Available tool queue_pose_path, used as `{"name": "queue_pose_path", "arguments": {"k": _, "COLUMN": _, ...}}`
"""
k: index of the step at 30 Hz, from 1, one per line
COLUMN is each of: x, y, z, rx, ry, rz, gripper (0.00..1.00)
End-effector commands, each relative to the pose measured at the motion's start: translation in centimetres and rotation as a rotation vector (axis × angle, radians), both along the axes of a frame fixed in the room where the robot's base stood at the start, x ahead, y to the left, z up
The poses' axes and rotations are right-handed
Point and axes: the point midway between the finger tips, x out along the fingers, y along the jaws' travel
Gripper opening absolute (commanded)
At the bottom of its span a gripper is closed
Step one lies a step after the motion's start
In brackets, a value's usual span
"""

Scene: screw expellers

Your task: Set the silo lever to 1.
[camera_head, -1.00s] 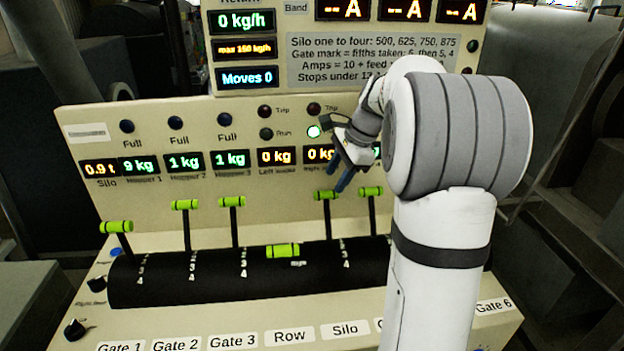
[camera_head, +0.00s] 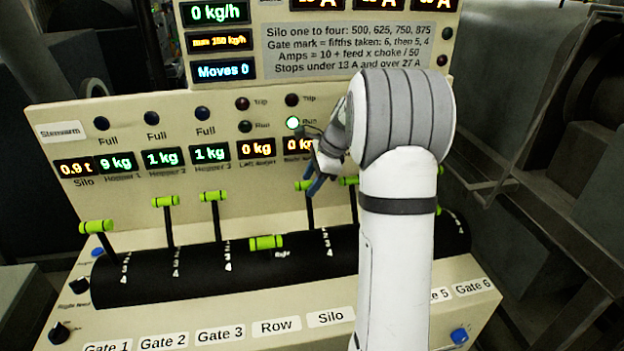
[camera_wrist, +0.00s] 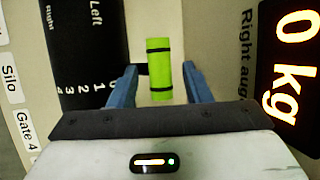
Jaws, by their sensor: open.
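The silo lever (camera_head: 304,186) has a bright green bar handle on a dark stem, standing tilted toward the back of the black drum. Its handle also shows in the wrist view (camera_wrist: 159,72). My gripper (camera_head: 316,184) is beside this handle in the head view. In the wrist view my gripper (camera_wrist: 160,84) is open, with one blue finger on each side of the green handle and a gap at both sides. The silo scale (camera_wrist: 85,92) runs from 0 to 4, and the handle is toward its 0 end. The Silo label (camera_head: 331,317) is below the drum.
The gate 3 lever (camera_head: 213,196) and the row lever (camera_head: 266,243) stand to the left. The gate 4 lever (camera_head: 350,181) is close on the right, partly behind my arm. The display panel (camera_head: 200,130) rises behind the levers.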

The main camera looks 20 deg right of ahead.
Motion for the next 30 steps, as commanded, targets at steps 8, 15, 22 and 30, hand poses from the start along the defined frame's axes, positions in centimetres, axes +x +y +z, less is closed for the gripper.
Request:
{"name": "queue_pose_path", "arguments": {"k": 8, "x": 0.00, "y": 0.03, "z": 0.02, "rx": 0.000, "ry": 0.000, "rz": 0.001, "gripper": 0.32}}
{"name": "queue_pose_path", "arguments": {"k": 15, "x": 0.04, "y": 0.06, "z": 0.06, "rx": 0.000, "ry": -0.001, "rz": 0.001, "gripper": 0.12}}
{"name": "queue_pose_path", "arguments": {"k": 22, "x": 0.09, "y": 0.08, "z": 0.07, "rx": -0.001, "ry": -0.003, "rz": 0.001, "gripper": 0.00}}
{"name": "queue_pose_path", "arguments": {"k": 30, "x": -0.34, "y": -0.52, "z": 0.08, "rx": -0.004, "ry": -0.021, "rz": -0.012, "gripper": 0.00}}
